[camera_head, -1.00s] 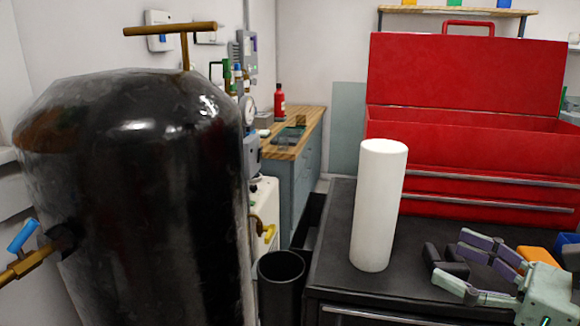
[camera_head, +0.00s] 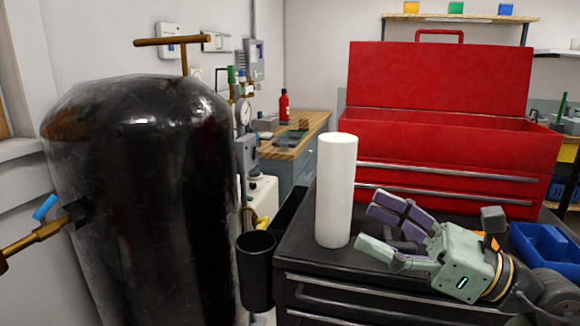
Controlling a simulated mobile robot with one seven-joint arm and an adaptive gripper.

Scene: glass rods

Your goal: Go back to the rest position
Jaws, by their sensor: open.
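My gripper (camera_head: 368,227) is at the lower right of the head view, above the black cabinet top (camera_head: 288,252). Its fingers point left and are spread apart, with nothing visible between them. A white upright cylinder (camera_head: 336,185) stands on the cabinet top just left of the fingertips. The fingertips look close to it in the picture, with a small gap. A dark object on the cabinet top is partly hidden behind the fingers.
A red open-lidded toolbox (camera_head: 450,150) stands behind the gripper. A blue bin (camera_head: 545,250) is at the right. A large black tank (camera_head: 140,200) fills the left, and a black cup (camera_head: 257,268) sits beside the cabinet. A wooden-topped bench (camera_head: 300,135) stands further back.

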